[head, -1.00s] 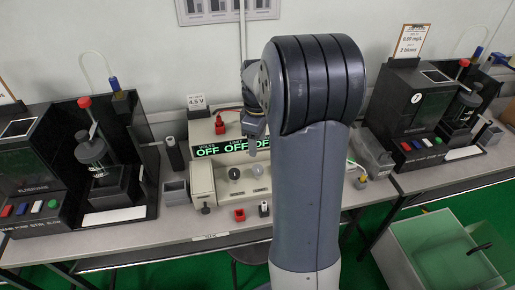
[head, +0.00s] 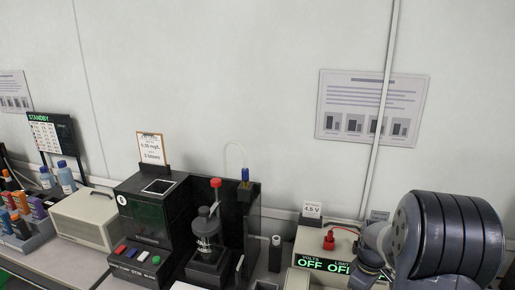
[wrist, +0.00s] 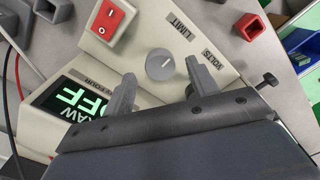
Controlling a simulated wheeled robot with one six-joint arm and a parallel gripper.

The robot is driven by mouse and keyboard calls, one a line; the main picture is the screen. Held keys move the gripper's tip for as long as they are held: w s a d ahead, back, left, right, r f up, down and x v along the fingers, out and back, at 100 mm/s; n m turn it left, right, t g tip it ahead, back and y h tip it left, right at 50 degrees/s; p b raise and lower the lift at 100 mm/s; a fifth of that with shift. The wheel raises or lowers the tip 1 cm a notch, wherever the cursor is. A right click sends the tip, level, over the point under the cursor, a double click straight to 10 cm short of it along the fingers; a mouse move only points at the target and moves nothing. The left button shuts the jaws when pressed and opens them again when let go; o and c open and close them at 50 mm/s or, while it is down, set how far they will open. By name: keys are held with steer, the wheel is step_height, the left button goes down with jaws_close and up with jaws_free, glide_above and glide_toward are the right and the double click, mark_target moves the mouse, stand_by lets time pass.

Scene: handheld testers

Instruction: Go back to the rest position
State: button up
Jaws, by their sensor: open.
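My gripper (wrist: 163,85) is open and empty in the wrist view, its two grey fingers apart. It is over the sloped front of a cream power supply (wrist: 225,70). A grey knob (wrist: 160,64) shows between and beyond the fingers, and a red rocker switch (wrist: 110,18) lies further up. I cannot tell the exact gap to the panel. In the head view my arm fills the lower right corner, in front of the power supply (head: 310,247), whose green display reads OFF. The fingers are not clear there.
A black tester (head: 145,215) with coloured buttons stands left of the power supply. A cream box (head: 85,220), bottles (head: 66,177) and a standby display (head: 50,132) are further left. A red holder (wrist: 250,27) shows in the wrist view.

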steer(key=shift+f, duration=0.95)
steer(key=shift+r, duration=0.1)
steer(key=shift+r, duration=0.1)
